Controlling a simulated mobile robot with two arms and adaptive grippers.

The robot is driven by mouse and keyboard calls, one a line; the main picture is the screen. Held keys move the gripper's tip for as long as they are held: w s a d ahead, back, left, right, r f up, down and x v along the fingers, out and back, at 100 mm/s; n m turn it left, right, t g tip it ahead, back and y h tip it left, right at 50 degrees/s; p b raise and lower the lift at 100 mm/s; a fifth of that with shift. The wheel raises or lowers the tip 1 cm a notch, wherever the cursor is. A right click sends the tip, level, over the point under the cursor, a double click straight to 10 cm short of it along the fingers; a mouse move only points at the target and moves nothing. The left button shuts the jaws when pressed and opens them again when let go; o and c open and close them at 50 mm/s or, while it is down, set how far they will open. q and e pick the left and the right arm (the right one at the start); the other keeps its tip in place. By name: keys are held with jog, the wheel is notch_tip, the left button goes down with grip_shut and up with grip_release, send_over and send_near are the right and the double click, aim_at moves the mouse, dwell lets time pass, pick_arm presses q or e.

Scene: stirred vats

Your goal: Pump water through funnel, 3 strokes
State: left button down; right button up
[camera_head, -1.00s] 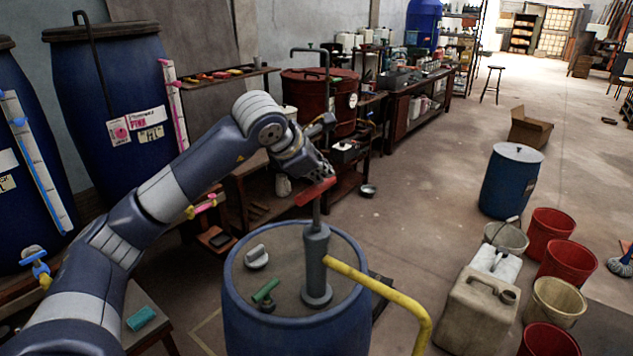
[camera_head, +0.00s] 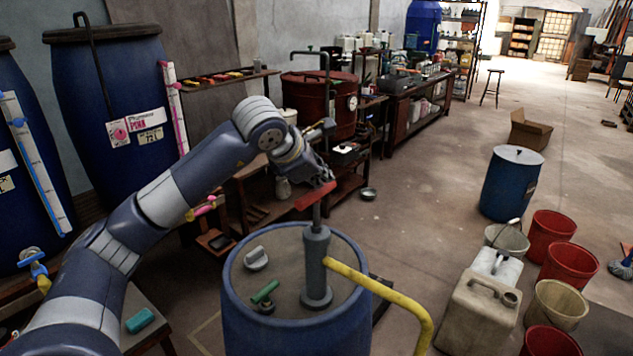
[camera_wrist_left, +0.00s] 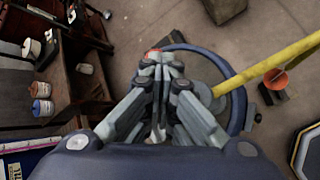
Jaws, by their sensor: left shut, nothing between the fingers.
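A grey hand pump (camera_head: 317,275) stands upright on the blue drum (camera_head: 270,335) at the front middle. Its red handle (camera_head: 312,198) sits on top of a thin rod. A yellow pipe (camera_head: 380,290) runs from the pump to the right and bends down. My left gripper (camera_head: 324,181) is at the handle's upper side; its fingers are shut with nothing between them. In the left wrist view the fingers (camera_wrist_left: 158,135) are together, with a little red (camera_wrist_left: 152,53) beyond them. My right gripper is not in view.
A beige jerrycan (camera_head: 480,310) stands right of the pipe. Red buckets (camera_head: 570,262) and a cream bucket (camera_head: 555,305) are further right, with a blue barrel (camera_head: 510,185) behind. A green handle (camera_head: 265,291) and a grey cap (camera_head: 256,259) are on the drum lid.

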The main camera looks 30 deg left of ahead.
aim_at(320, 192)
pick_arm(q)
jog(key=shift+f+b, duration=0.6)
jog(key=shift+f, duration=0.2)
jog(key=shift+s+f+b, duration=0.1)
jog(key=shift+f+b, duration=0.7)
jog(key=shift+f, duration=0.2)
dwell(0.9)
jog(key=shift+f+b, duration=1.1)
jog(key=shift+f, duration=0.2)
dwell(0.8)
jog(key=shift+r, duration=0.15)
jog(key=shift+r+p, duration=2.75)
jog(key=shift+r, duration=0.85)
jog(key=shift+a+r, duration=0.1)
jog(key=shift+w+r+p, duration=0.2)
jog(key=shift+r+p, duration=0.1)
notch_tip(320, 192, up, 5)
jog(key=p, duration=0.4)
jog(key=shift+r, duration=0.1)
